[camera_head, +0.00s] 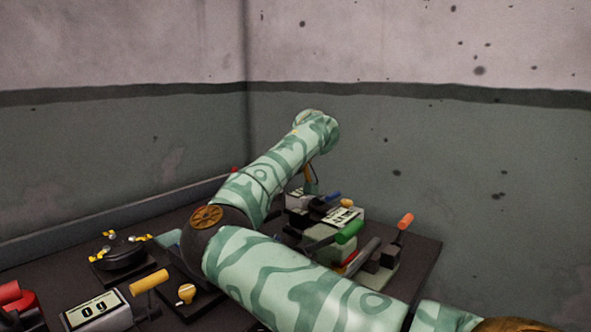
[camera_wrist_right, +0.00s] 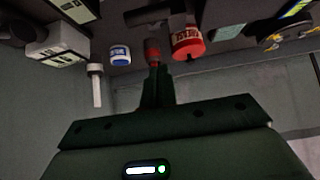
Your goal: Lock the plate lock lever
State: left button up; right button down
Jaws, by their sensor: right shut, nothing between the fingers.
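My right arm crosses the head view and bends over the bench. Its gripper is mostly hidden behind the forearm there. In the right wrist view the right gripper (camera_wrist_right: 156,82) is shut and empty. A small red part (camera_wrist_right: 152,50) is right at the fingertips; I cannot tell whether they touch it. Several levers stand on the bench: a green-handled one (camera_head: 349,232), an orange-handled one (camera_head: 405,221) and a yellow-handled one (camera_head: 149,281). I cannot tell which is the plate lock lever. My left gripper is out of view.
The wrist view shows a red labelled container (camera_wrist_right: 187,43), a blue-and-white one (camera_wrist_right: 120,55) and a pale rod (camera_wrist_right: 96,88). Walls (camera_head: 450,170) close off the back.

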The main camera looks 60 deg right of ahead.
pick_arm(q)
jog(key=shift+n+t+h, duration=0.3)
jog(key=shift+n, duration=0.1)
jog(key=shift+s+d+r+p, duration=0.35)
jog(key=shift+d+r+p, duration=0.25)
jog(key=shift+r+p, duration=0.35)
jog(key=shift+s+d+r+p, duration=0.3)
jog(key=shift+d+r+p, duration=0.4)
jog(key=shift+p, duration=0.4)
pick_arm(e)
jog(key=s+a+r, duration=0.1)
jog(key=s+r, duration=0.2)
jog(key=s, duration=0.6)
jog(key=shift+s, duration=0.15)
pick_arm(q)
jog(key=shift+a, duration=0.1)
